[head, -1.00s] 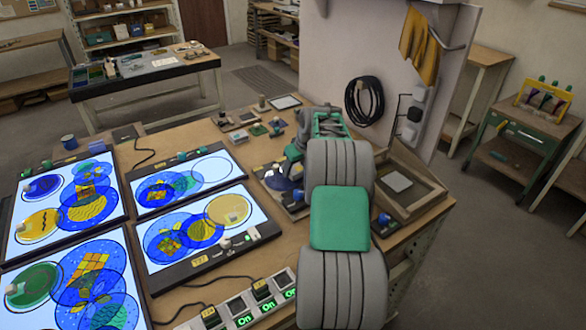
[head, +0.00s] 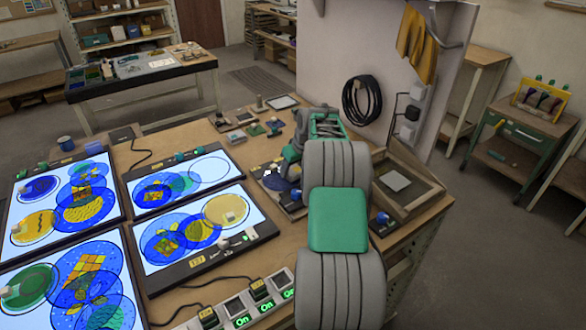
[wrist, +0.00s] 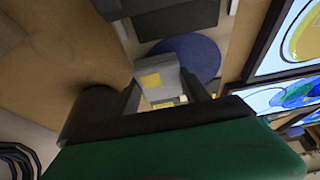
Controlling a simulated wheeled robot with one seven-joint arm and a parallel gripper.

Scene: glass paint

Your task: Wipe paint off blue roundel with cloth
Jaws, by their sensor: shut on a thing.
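A dark blue roundel (wrist: 203,58) shows in the wrist view, just beyond my fingertips, partly covered by the thing I hold. My gripper (wrist: 163,80) is shut on a pale grey, block-like piece with a yellow patch (wrist: 150,81). I cannot tell whether this piece is the cloth, or whether it touches the roundel. In the head view my own arm hides the fingertips. No paint on the roundel can be made out.
Lit panels with coloured glass discs (head: 78,250) fill the bench's left side. A switch strip (head: 240,305) stands at the front. A wooden frame (head: 412,186) lies right of my arm. Small items (head: 240,137) stand behind it. A yellow cloth (head: 415,45) hangs on the wall.

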